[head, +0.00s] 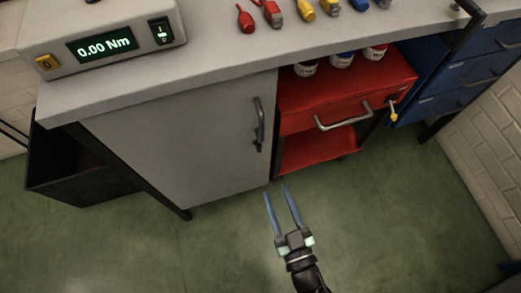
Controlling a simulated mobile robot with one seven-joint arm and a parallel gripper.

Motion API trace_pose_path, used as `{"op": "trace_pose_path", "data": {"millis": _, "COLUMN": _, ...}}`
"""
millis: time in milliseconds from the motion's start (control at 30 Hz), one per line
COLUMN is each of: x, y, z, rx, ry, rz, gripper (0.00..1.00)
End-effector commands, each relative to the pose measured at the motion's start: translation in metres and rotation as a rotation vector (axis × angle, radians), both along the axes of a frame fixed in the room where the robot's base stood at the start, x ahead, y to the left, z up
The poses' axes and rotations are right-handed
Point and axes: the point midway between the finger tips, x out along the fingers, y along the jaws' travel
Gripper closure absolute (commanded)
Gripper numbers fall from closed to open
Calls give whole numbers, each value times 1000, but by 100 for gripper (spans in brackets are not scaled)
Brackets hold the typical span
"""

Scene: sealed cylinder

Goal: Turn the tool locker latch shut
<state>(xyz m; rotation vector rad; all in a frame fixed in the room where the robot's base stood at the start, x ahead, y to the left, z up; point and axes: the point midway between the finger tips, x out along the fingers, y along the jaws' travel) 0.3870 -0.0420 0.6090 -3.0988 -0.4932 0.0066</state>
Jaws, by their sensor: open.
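The tool locker (185,145) is the grey cabinet under the bench, its door looking closed. A dark upright bar handle (259,120) is near the door's right edge. A small dark piece at the handle's lower end (258,146) may be the latch; it is too small to tell which way it is turned. My gripper (276,191) is open and empty, with two long bluish fingers pointing up the picture. It is over the green floor, below and a little right of the handle, apart from the door.
A red tool cart (308,124) with a drawer handle and several cans stands right of the locker. Blue drawers (465,70) are at the far right, a black bin (75,175) at the left. The bench top (215,50) carries tools and a torque display (102,46). The floor in front is clear.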

Motion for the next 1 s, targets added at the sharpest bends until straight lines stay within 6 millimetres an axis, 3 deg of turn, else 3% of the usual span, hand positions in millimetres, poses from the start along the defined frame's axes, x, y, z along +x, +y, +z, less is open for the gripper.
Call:
{"op": "trace_pose_path", "data": {"millis": 600, "x": 107, "y": 34, "z": 1, "rx": -2, "ry": -6, "rz": -1, "gripper": 55}}
{"op": "trace_pose_path", "data": {"millis": 1000, "x": 120, "y": 38, "z": 2, "rx": -3, "ry": -4, "rz": -2, "gripper": 55}}
